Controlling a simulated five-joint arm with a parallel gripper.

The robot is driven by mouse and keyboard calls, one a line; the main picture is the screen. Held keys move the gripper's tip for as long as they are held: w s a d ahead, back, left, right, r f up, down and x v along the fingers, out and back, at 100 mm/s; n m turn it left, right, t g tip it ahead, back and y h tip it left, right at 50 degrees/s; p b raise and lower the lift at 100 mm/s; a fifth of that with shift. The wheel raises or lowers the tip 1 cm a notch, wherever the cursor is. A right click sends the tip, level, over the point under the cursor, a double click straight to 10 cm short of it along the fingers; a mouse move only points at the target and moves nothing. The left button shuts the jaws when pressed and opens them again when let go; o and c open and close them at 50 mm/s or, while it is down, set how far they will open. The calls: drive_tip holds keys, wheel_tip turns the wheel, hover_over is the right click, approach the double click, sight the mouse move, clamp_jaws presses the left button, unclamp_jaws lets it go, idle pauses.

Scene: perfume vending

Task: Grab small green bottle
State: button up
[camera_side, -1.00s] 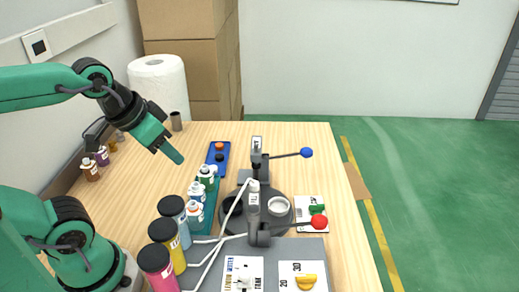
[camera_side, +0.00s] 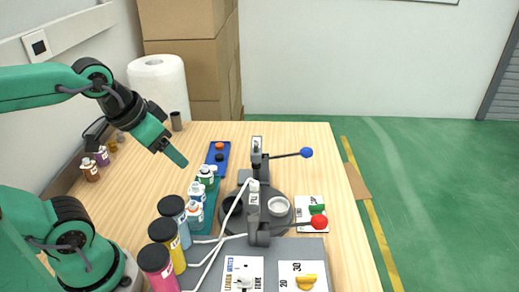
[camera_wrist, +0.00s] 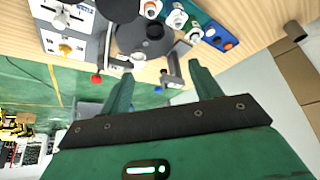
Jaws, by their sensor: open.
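In the wrist view the green bottle (camera_wrist: 194,35) is near the top, beside the end of the blue tray. My gripper (camera_side: 178,157) hangs in the air above the table, to the left of and higher than the green bottle, apart from it. In the wrist view my gripper (camera_wrist: 162,88) shows two spread green fingers with nothing between them.
A blue tray (camera_side: 225,150) lies behind the teal one. A grey dispenser with a blue-knob lever (camera_side: 306,152) and a red-knob lever (camera_side: 319,222) stands to the right. Large coloured cylinders (camera_side: 163,235) stand in front.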

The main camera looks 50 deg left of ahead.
drive_tip(key=shift+w, duration=0.1)
drive_tip(key=n+g, duration=0.5)
drive_tip(key=n, duration=0.1)
hover_over(205, 167)
drive_tip(key=f, duration=1.1)
drive_tip(key=shift+d+f, duration=0.25)
drive_tip(key=shift+d, duration=0.1)
drive_tip(key=shift+w+a+f+n+g, duration=0.1)
drive_tip(key=shift+a+f+n+g, duration=0.25)
drive_tip(key=shift+f, duration=0.2)
drive_tip(key=shift+f, duration=0.1)
drive_tip(key=shift+f, duration=1.25)
